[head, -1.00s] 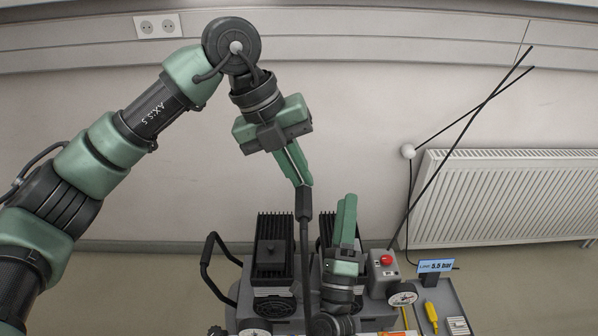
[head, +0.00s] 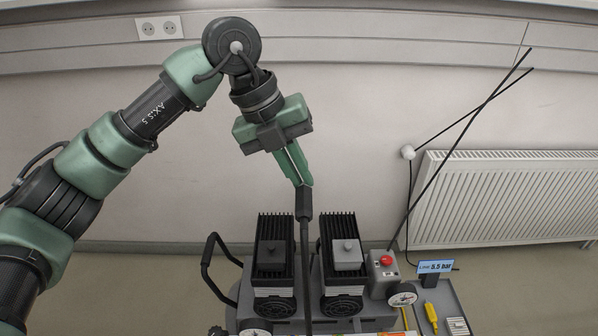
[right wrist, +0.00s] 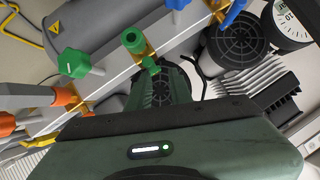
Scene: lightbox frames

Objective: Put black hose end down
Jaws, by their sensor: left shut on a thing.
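In the head view my left gripper (head: 304,187) points down and is shut on the black hose end (head: 304,204). The black hose (head: 306,265) hangs almost straight down from it, in front of the gap between two black finned units. Where the hose's lower part ends is out of view. My right gripper (right wrist: 162,88) is out of the head view. In the right wrist view its green housing fills the bottom, and its fingers lie against a dark background, so their opening is unclear.
The compressor has two finned units (head: 273,245) (head: 340,255), a red button box (head: 384,268), a gauge (head: 402,295) and a blue-edged pressure sign (head: 436,266). A green knob (right wrist: 76,63) and a green fitting (right wrist: 133,40) are near my right gripper. A radiator (head: 510,200) stands right.

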